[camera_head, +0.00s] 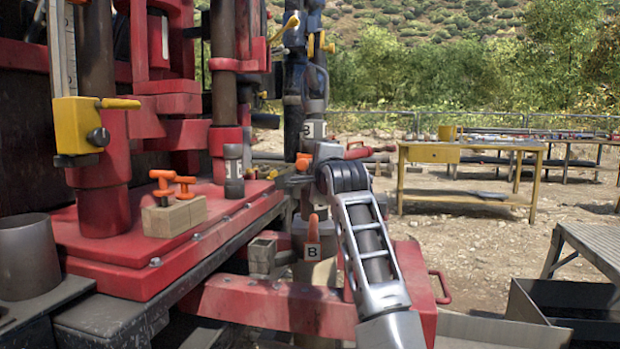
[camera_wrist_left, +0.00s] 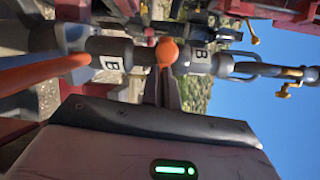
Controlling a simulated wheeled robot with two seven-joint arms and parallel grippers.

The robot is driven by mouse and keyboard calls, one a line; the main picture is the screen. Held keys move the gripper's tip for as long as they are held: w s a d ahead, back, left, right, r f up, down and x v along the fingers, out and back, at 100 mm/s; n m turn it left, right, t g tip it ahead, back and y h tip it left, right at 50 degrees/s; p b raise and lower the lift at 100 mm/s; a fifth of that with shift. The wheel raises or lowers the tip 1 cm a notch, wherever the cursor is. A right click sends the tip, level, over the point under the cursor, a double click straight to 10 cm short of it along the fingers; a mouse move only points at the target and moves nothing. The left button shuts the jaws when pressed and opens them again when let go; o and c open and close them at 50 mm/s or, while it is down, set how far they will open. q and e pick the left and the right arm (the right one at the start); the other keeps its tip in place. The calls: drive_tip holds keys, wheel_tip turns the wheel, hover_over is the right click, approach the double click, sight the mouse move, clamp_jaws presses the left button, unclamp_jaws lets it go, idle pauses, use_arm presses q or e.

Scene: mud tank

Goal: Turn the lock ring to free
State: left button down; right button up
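Two grey collars marked B sit on the upright pipe: an upper one (camera_head: 314,130) and a lower one (camera_head: 312,252). Both also show sideways in the left wrist view, the upper (camera_wrist_left: 200,62) and the lower (camera_wrist_left: 113,63). An orange ball knob (camera_wrist_left: 167,52) lies between them; the lock ring itself is hard to single out. Contact and finger gap are unclear. In the head view my wrist partly hides this spot. A long orange handle (camera_wrist_left: 45,73) runs close to the lower collar. My right gripper is out of view.
The red rig deck (camera_head: 140,240) stands at left, with orange-handled parts in a wooden block (camera_head: 175,216). A red beam (camera_head: 270,303) crosses below the pipe. A yellow table (camera_head: 470,155) stands behind at right. Open gravel lies between.

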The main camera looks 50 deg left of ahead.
use_arm(q)
drive_tip(key=s+d, duration=0.5)
drive_tip(key=s, duration=0.2)
drive_tip(key=shift+s+d+t, duration=0.25)
drive_tip(key=shift+s+t, duration=0.05)
drive_tip(key=shift+s, duration=0.05)
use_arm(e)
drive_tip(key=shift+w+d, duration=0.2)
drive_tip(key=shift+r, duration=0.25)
